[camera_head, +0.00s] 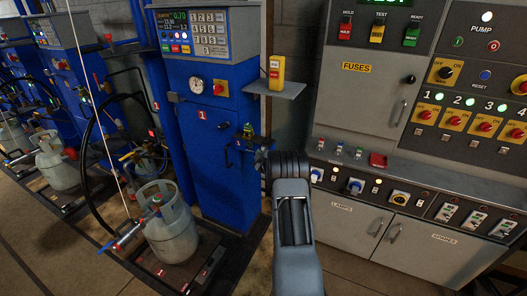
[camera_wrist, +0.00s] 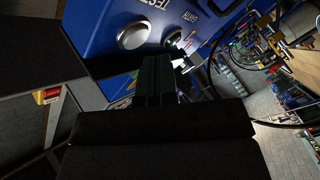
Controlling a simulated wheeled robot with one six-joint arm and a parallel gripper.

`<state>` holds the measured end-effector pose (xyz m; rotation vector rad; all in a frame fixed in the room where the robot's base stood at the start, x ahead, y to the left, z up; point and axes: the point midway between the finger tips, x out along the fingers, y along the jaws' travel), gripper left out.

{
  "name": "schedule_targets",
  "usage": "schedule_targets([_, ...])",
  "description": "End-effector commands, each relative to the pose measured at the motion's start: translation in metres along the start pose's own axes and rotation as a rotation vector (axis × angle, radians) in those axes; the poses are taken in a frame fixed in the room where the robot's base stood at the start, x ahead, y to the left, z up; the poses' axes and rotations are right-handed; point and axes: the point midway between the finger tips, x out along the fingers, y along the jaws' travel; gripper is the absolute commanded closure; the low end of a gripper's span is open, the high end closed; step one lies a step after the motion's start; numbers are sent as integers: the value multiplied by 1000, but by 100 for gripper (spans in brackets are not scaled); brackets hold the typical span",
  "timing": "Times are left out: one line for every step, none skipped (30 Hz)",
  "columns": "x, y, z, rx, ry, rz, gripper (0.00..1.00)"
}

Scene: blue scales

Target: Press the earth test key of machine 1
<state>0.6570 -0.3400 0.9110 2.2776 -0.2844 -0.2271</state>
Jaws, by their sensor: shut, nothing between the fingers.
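Machine 1 (camera_head: 205,150) is the tall blue cabinet left of centre in the head view, with a red label "1". In the wrist view a blue panel (camera_wrist: 100,22) carries the words "TEST" and "EARTH". A round silver button (camera_wrist: 132,34) sits by "TEST", and a second, smaller bright round part (camera_wrist: 173,38) sits by "EARTH". My gripper (camera_wrist: 156,62) is shut and empty, its fingertips just below these two parts in the picture. Whether it touches either one I cannot tell. In the head view my wrist hides the fingers, beside the machine's right side.
A grey control cabinet (camera_head: 350,100) with a sloped switch ledge is close on the right. A grey gas cylinder (camera_head: 172,232) stands on a scale at the lower left.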

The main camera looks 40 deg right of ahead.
Motion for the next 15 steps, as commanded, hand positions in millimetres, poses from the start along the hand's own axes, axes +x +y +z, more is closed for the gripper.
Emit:
schedule_targets([0,0,0,0,0,0,100])
schedule_targets([0,0,0,0,0,0,100])
schedule_targets([0,0,0,0,0,0,100])
schedule_targets([0,0,0,0,0,0,100])
schedule_targets([1,0,1,0,0,0,100])
schedule_targets([1,0,1,0,0,0,100])
schedule_targets([2,0,2,-1,0,0,100])
schedule_targets([2,0,2,-1,0,0,100])
schedule_targets([3,0,3,-1,0,0,100])
schedule_targets([3,0,3,-1,0,0,100])
schedule_targets([4,1,3,-1,0,0,100])
schedule_targets([5,1,4,-1,1,1,100])
schedule_targets([5,2,4,-1,1,1,100])
schedule_targets([6,2,4,-1,1,1,100])
schedule_targets([6,3,4,0,1,1,100])
